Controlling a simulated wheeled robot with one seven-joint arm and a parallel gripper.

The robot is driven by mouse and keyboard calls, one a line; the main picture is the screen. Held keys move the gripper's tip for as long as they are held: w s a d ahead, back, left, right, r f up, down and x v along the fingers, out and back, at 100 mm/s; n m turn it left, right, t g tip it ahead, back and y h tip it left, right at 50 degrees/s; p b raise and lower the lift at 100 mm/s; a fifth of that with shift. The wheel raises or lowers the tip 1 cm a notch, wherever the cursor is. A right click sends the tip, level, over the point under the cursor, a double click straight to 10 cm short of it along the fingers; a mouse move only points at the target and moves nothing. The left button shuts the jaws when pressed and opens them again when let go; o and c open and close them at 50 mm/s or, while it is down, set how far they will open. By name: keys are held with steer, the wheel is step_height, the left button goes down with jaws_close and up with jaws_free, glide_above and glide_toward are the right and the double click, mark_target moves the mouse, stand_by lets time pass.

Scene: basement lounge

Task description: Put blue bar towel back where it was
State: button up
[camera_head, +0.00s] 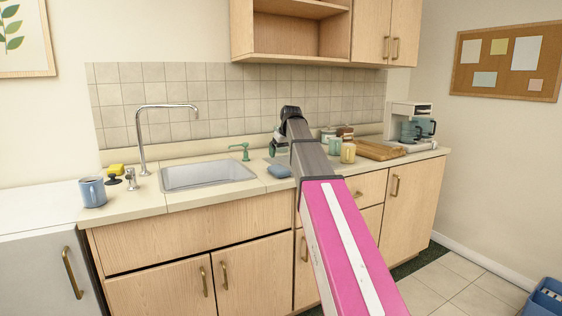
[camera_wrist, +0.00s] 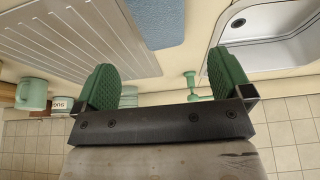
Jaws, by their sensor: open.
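The blue bar towel (camera_head: 279,171) lies on the counter just right of the sink, near the front edge. My arm partly covers the counter beside it. In the wrist view a flat blue cloth surface, the towel (camera_wrist: 166,20), shows at the top edge, cut off by the frame. My gripper (camera_wrist: 164,62) is open, with its two green fingers apart and nothing between them. In the head view my gripper (camera_head: 279,147) is above the back of the counter, behind the towel and apart from it.
A ribbed metal drainboard (camera_wrist: 85,38) lies on the towel's other side. A shelf (camera_head: 300,47) overhangs the counter.

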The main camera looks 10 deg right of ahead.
steer(key=shift+v, duration=2.1)
